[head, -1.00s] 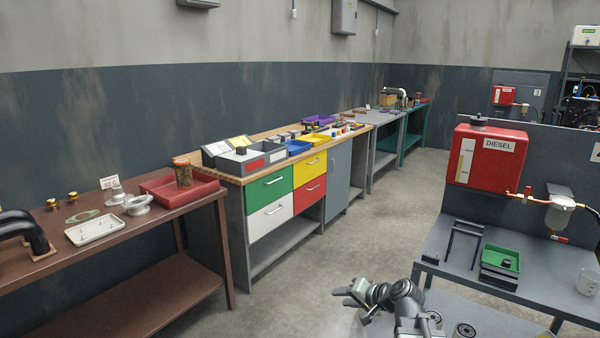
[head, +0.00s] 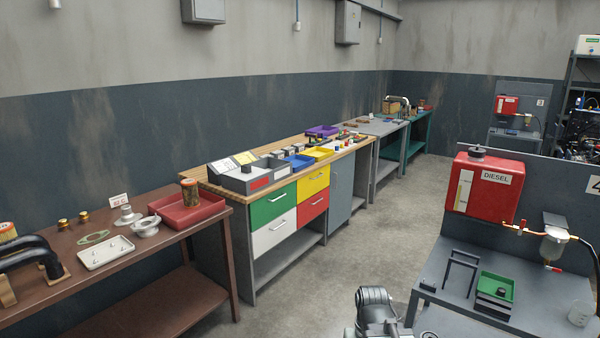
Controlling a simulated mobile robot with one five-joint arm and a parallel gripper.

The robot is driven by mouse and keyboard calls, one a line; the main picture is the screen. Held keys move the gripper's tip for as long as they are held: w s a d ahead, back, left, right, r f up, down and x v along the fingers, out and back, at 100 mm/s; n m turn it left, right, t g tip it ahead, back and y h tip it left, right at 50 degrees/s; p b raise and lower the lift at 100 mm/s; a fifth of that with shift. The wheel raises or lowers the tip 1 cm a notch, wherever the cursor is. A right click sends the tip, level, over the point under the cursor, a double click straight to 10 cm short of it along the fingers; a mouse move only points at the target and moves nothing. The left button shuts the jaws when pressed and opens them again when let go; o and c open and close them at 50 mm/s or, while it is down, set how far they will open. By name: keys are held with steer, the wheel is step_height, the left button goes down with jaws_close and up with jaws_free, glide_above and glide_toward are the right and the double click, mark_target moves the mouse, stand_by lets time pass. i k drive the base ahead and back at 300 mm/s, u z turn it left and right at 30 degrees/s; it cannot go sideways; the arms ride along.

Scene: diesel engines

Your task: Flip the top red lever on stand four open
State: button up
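Stand four (head: 455,250) is the grey stand at the right, with a back panel marked 4. A red diesel tank (head: 486,189) is mounted on it. A small top red lever (head: 524,227) sits on the brass pipe to the right of the tank's lower corner. It is too small to tell its exact angle. A second red lever (head: 553,268) is below the filter bowl (head: 553,243). Part of my arm shows at the bottom centre, left of the stand and well apart from the levers. My gripper's fingers cannot be made out.
A black frame (head: 459,272) and a green tray (head: 497,287) sit on the stand's top, with a clear beaker (head: 580,313) at its right. A brown bench (head: 150,262) and a drawer bench (head: 180,180) line the left. The floor (head: 330,270) between is clear.

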mark_target(523, 221)
steer(key=z, duration=1.35)
steer(key=k, duration=0.5)
steer(key=u, duration=0.45)
steer(key=i, duration=0.65)
steer(key=z, duration=0.75)
